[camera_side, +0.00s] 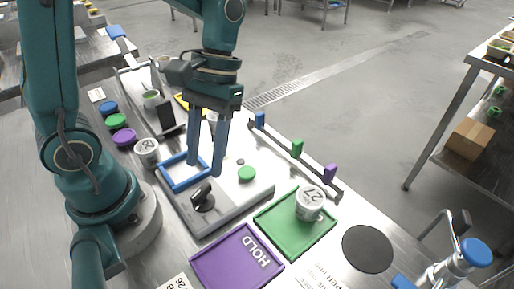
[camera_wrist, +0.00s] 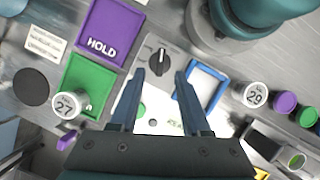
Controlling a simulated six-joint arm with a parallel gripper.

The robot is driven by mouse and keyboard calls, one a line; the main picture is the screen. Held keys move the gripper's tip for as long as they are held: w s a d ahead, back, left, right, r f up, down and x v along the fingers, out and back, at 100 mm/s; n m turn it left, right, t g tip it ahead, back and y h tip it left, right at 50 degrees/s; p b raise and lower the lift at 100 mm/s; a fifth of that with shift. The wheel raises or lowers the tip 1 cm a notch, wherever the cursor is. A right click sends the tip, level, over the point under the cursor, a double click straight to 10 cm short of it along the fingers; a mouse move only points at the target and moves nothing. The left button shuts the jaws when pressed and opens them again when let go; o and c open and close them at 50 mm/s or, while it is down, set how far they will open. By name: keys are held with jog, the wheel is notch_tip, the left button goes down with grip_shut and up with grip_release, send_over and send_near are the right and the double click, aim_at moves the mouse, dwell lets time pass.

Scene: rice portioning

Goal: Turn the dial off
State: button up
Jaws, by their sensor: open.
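The dial (camera_side: 203,196) is a black knob on a grey-white panel box (camera_side: 232,202) in the middle of the table. In the wrist view the dial (camera_wrist: 160,57) lies just beyond the fingertips, roughly between their lines. My gripper (camera_side: 205,168) is open and empty, pointing down above the panel. It also shows in the wrist view (camera_wrist: 159,74), its two blue-grey fingers spread apart. The fingers look apart from the dial, but their exact height above it is hard to tell. The dial's markings are too small to read.
Cup 29 (camera_wrist: 256,95) stands by coloured discs. A black round pad (camera_side: 367,249) lies right.

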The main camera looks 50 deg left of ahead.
aim_at(201, 190)
jog(key=shift+x, duration=2.6)
